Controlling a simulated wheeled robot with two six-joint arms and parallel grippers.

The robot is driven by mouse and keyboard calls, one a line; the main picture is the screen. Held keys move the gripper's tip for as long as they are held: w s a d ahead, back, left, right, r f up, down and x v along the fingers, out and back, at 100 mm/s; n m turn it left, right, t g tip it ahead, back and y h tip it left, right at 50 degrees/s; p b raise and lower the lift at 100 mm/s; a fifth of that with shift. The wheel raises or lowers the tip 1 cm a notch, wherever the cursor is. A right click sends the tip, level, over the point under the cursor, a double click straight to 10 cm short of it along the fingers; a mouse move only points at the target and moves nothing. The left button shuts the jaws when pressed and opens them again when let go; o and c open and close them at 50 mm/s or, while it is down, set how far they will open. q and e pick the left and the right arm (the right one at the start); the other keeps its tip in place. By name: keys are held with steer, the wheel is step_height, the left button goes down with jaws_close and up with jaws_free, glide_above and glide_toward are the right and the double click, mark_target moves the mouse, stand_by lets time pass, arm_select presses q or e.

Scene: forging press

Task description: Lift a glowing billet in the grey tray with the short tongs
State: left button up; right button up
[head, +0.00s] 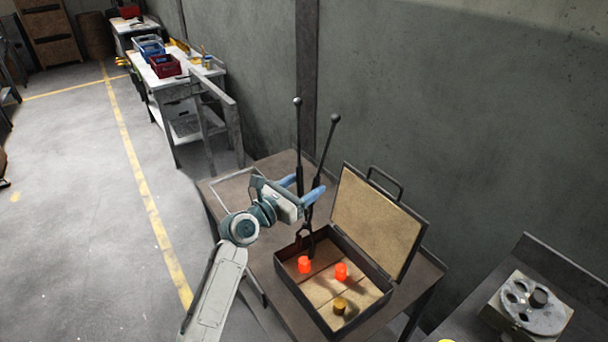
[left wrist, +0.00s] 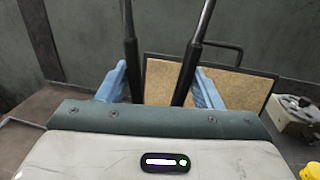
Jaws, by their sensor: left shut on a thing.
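My left gripper (head: 303,187) is shut on the short tongs (head: 323,155), its blue fingers outside the two dark handles. The tongs stand upright, ball-ended handles up, jaws down at the left back part of the open grey tray (head: 287,268). The handles also show in the left wrist view (left wrist: 187,75), spread apart. Two glowing orange billets lie in the tray: one at the left (head: 304,265), just below the tong jaws, and one at the middle right (head: 341,272). I cannot tell whether the jaws touch the left billet. My right gripper is not in view.
The tray's raised lid (head: 376,222) stands behind it, with a handle. A dull brass-coloured billet (head: 340,306) sits at the tray's front. The tray rests on a brown table (head: 228,192). A device with a round plate (head: 532,306) stands at the right.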

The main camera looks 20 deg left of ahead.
arm_select(q)
steer(key=shift+f+n+t+y+p, duration=0.15)
steer(key=shift+n+t+y+p, duration=0.35)
steer(key=shift+n+y+p, duration=0.75)
steer(key=shift+f+n+t+y+p, duration=0.1)
steer(key=shift+n+t+y+p, duration=0.6)
steer(key=shift+y, duration=0.95)
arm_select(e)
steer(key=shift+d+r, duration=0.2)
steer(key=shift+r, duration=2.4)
arm_select(q)
steer(key=shift+y, duration=0.3)
steer(key=shift+f, duration=0.5)
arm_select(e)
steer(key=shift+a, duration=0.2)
arm_select(q)
steer(key=shift+s, duration=0.1)
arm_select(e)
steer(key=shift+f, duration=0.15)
arm_select(q)
steer(key=shift+s+a+f+b, duration=0.1)
steer(key=shift+s+b, duration=0.75)
steer(key=shift+b, duration=0.25)
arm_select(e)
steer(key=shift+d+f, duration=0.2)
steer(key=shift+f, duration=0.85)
